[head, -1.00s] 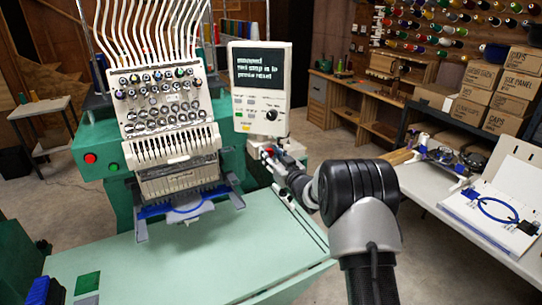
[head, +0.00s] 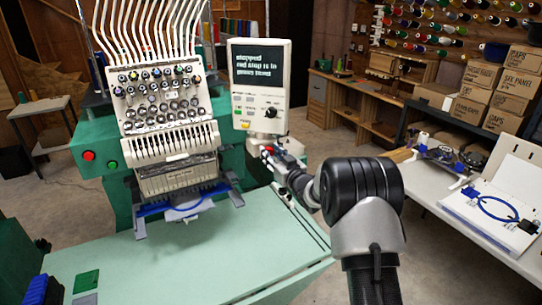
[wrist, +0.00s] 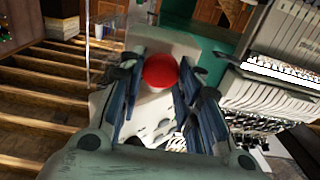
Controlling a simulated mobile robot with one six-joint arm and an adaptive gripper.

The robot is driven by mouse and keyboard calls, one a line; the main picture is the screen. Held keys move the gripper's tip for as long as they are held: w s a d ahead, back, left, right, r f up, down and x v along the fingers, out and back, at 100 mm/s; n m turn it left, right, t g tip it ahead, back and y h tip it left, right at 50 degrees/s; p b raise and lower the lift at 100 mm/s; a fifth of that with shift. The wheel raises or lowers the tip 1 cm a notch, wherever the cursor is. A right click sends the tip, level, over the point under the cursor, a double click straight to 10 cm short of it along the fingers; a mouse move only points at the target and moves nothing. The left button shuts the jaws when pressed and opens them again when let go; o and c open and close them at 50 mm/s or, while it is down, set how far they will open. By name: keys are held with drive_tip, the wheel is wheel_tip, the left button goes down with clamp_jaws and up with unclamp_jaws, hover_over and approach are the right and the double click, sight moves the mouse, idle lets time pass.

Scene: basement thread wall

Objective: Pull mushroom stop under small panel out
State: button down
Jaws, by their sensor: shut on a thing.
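The red mushroom stop (wrist: 160,71) sits between my gripper's fingertips in the wrist view, against a pale housing. In the head view the stop (head: 267,151) is a small red spot below the small panel (head: 260,87), partly hidden by my gripper. My gripper (wrist: 158,80) has a finger on each side of the red head and is shut on it. In the head view my gripper (head: 270,154) reaches in from the lower right. The small panel's dark screen shows a few lines of white text, too small to read surely.
The embroidery machine head (head: 165,110) with its needles and threads stands left of the panel. A pale green table (head: 190,260) spreads in front. A red button (head: 88,155) and a green button are on the machine's left side. A white table (head: 440,205) stands at right.

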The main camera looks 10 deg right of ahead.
drive_tip(key=c, duration=1.2)
unclamp_jaws()
drive_tip(key=shift+s, duration=0.1)
drive_tip(key=v, duration=1.2)
